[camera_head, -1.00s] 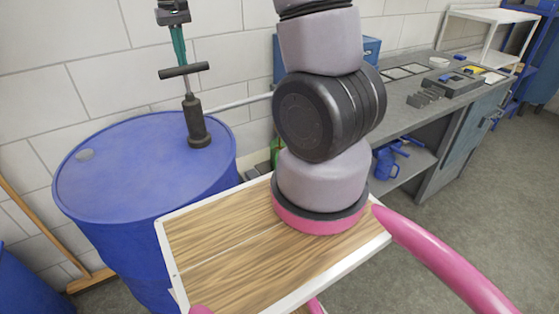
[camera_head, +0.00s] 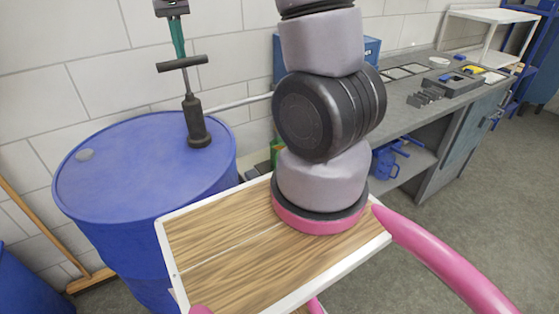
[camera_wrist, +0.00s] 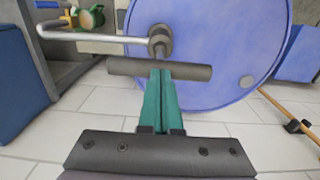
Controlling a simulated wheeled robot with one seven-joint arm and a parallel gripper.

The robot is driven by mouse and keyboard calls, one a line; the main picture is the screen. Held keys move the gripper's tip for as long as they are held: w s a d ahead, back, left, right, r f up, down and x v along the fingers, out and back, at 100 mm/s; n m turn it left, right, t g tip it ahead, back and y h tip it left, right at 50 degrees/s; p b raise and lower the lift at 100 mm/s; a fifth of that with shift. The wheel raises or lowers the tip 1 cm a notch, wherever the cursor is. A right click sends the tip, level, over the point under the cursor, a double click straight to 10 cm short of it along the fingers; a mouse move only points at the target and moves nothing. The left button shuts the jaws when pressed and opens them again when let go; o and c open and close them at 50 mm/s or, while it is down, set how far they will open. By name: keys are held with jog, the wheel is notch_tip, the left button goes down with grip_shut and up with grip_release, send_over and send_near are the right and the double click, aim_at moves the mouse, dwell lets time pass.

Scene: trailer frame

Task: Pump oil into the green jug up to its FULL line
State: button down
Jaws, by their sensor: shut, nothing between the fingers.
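The hand pump (camera_head: 196,122) stands upright on the blue drum (camera_head: 85,200), with its black T-handle (camera_head: 183,62) raised on a thin rod. My gripper (camera_head: 181,54) points down onto the handle, its teal fingers together and empty. In the wrist view the fingertips (camera_wrist: 160,72) meet the middle of the handle bar (camera_wrist: 185,70), apparently touching it. The grey spout (camera_wrist: 95,37) runs left toward the green jug (camera_wrist: 87,20), which shows small near the top edge. In the head view my arm hides most of the jug (camera_head: 274,152). Its oil level and FULL line cannot be read.
A grey workbench (camera_head: 420,110) with trays and small parts stands at the right, a blue can (camera_head: 385,162) on its lower shelf. A broom (camera_head: 85,281) leans left of the drum. Another blue drum (camera_head: 25,285) is at the lower left. The floor at right is clear.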

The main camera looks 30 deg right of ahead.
jog(key=shift+r, duration=3.3)
jog(key=shift+f, duration=2.75)
jog(key=shift+r, duration=2.75)
jog(key=shift+r, duration=2.5)
